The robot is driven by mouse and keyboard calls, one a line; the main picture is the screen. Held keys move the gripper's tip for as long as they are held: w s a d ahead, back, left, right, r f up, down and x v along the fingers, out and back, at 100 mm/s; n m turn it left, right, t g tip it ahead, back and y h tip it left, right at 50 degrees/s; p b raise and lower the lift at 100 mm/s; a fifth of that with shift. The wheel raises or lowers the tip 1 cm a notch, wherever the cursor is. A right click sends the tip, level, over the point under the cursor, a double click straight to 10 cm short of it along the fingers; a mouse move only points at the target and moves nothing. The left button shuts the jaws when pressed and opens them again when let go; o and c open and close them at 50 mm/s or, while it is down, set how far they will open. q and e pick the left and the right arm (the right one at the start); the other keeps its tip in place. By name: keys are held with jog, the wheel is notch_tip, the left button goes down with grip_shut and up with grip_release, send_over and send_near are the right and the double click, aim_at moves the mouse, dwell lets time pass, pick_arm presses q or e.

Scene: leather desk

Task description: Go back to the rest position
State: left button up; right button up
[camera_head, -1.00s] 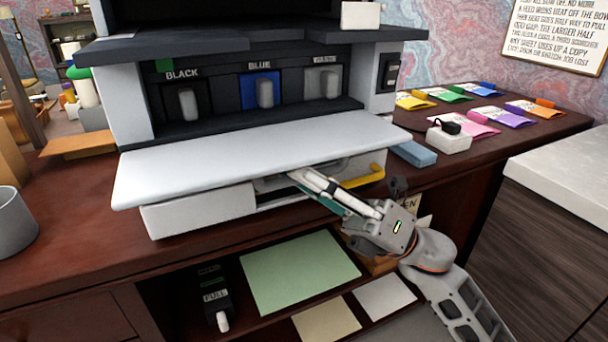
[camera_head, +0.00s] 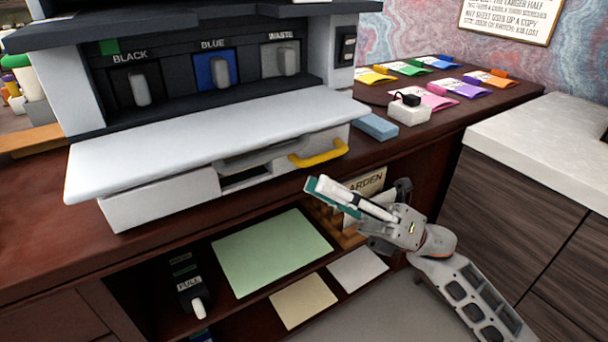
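My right gripper (camera_head: 317,188) is in front of the printer-like machine, below and to the right of its yellow handle (camera_head: 319,153). It points up and to the left, with its fingers together and teal at their tips. I see nothing clearly held between them. It is clear of the machine's drawer opening (camera_head: 246,177). My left gripper is not in view.
The machine's white tray (camera_head: 210,150) overhangs the desk front. The shelf below holds green paper (camera_head: 270,252), a beige sheet (camera_head: 303,302) and a pale sheet (camera_head: 357,269). A label sign (camera_head: 368,185) stands behind my gripper. A pale-topped cabinet (camera_head: 540,140) is at right.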

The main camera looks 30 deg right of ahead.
jog(key=shift+s+d+f, duration=0.2)
jog(key=shift+d+f, duration=0.05)
jog(key=shift+d, duration=0.15)
